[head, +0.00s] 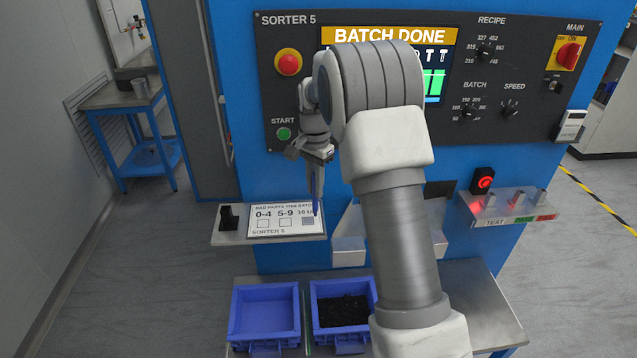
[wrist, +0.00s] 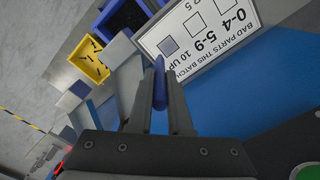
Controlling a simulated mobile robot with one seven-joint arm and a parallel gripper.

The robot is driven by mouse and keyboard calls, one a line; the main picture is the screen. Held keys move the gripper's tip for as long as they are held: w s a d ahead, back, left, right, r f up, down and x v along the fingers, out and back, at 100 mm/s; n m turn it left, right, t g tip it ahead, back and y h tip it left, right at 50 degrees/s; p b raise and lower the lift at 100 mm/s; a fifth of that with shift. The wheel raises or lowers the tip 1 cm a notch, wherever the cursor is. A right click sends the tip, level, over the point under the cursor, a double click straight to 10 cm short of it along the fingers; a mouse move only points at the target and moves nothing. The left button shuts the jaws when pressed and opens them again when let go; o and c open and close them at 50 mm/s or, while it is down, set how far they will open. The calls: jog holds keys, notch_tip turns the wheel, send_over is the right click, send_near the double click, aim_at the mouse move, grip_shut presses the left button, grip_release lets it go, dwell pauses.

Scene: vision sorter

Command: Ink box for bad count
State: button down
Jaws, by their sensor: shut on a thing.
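My gripper (head: 314,172) is shut on a blue pen (wrist: 159,84), which points down at the card. The white card (head: 270,232) reads "BAD PARTS THIS BATCH" and has three boxes: 0-4, 5-9 and 10 UP. The 0-4 box (head: 263,224) and the 5-9 box (head: 285,223) are blank. The 10 UP box (wrist: 168,46) is filled with grey-blue. The pen's tip is close beside that box; I cannot tell whether it touches the card. The screen (head: 390,37) reads "BATCH DONE"; my arm hides most of it.
A black holder (head: 228,217) stands left of the card on the shelf. Below are an empty blue bin (head: 264,286) and a blue bin (head: 313,292) of dark parts. A yellow bin (wrist: 79,62) with a few dark parts shows in the wrist view. A test shelf (head: 505,212) is at right.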

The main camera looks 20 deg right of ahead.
jog(key=shift+a+f, duration=0.1)
jog(key=shift+f, duration=0.7)
jog(key=shift+w+a+f, duration=0.1)
jog(key=shift+a+f, duration=0.05)
jog(key=shift+a, duration=0.15)
jog(key=a, duration=0.3)
jog(key=shift+w+a, duration=0.1)
jog(key=shift+w, duration=0.2)
jog(key=shift+w+a, duration=0.1)
jog(key=shift+a, duration=0.2)
jog(key=d, duration=0.3)
jog(key=shift+s+d, duration=0.2)
jog(key=shift+s, duration=0.2)
jog(key=shift+s+d+r+p, duration=0.1)
jog(key=shift+d+r+p, duration=0.1)
jog(key=shift+d+r, duration=0.3)
jog(key=shift+d+r+p, duration=0.15)
jog(key=shift+d+r, duration=0.15)
jog(key=shift+r, duration=0.4)
jog(key=shift+a+r+p, duration=0.2)
jog(key=shift+r+p, duration=0.25)
jog(key=shift+r, duration=0.2)
jog(key=shift+r+p, duration=1.4)
jog(key=shift+r, duration=0.8)
